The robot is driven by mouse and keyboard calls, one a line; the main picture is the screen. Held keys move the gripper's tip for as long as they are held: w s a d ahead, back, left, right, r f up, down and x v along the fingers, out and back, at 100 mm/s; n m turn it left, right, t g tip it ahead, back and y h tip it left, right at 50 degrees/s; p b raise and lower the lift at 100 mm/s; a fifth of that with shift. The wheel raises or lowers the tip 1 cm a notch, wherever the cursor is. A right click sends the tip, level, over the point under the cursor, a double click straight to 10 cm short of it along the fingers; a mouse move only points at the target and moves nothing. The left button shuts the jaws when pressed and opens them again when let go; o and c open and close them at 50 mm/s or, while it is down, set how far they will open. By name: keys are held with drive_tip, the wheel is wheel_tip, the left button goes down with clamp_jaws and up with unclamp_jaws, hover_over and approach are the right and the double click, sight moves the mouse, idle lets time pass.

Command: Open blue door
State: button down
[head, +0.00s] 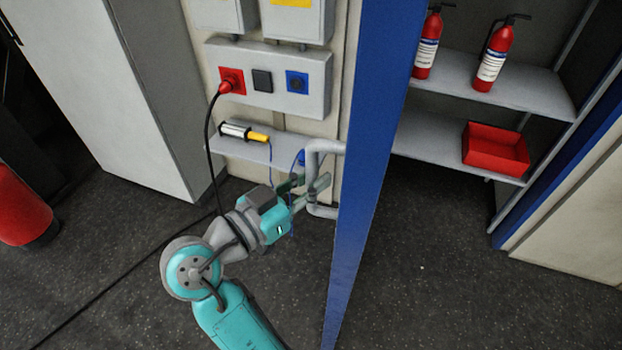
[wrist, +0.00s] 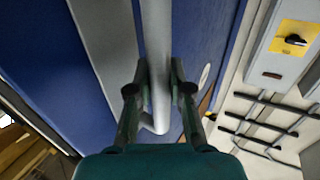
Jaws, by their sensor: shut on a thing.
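The blue door (head: 376,130) stands open in the head view, seen nearly edge-on, with the inside of a cabinet showing to its right. Its grey bar handle (head: 313,175) sticks out to the left of the door. My gripper (head: 318,187) is at the handle, with its fingers around the vertical bar. In the wrist view the handle (wrist: 157,60) runs between the two fingers of my gripper (wrist: 160,85), and the blue door (wrist: 205,40) lies behind it. The fingers are closed on the bar.
Inside the cabinet, fire extinguishers (head: 494,55) and a red bin (head: 495,148) stand on grey shelves. Left of the door are a socket panel (head: 268,80) with a red plug and a small shelf (head: 240,150) with a tool. The dark floor (head: 430,270) right of the door is clear.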

drive_tip(key=c, duration=1.1)
unclamp_jaws()
drive_tip(key=shift+o, duration=0.2)
drive_tip(key=shift+s+a, duration=0.1)
drive_tip(key=v, duration=1.1)
drive_tip(key=shift+s+a, duration=0.25)
drive_tip(key=shift+s, duration=0.05)
